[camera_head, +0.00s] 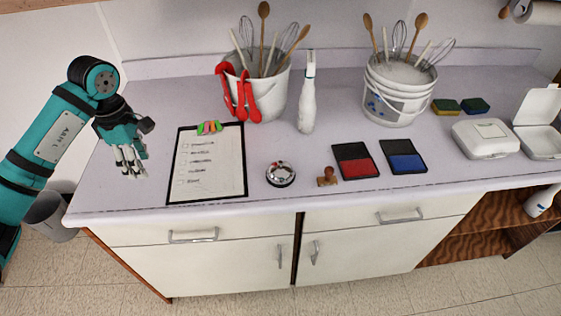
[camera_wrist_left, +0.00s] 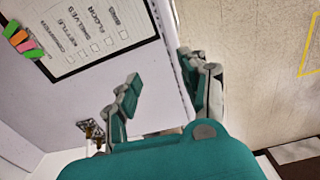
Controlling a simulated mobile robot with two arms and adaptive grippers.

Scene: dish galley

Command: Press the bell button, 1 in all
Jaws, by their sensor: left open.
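The bell (camera_head: 281,174) is a round silver desk bell with a dark base. It stands on the counter near its front edge, between the clipboard and a wooden stamp. My left gripper (camera_head: 131,168) is open and empty above the left end of the counter, left of the clipboard and well away from the bell. In the left wrist view the gripper's two fingers (camera_wrist_left: 160,95) are spread apart over the counter's edge. The bell does not show in the left wrist view. My right gripper is in neither view.
The clipboard (camera_head: 209,165) lies between my left gripper and the bell; it also shows in the wrist view (camera_wrist_left: 95,62). The wooden stamp (camera_head: 327,177), red ink pad (camera_head: 357,168) and blue ink pad (camera_head: 404,162) are right of the bell. A white bottle (camera_head: 307,105) stands behind it.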

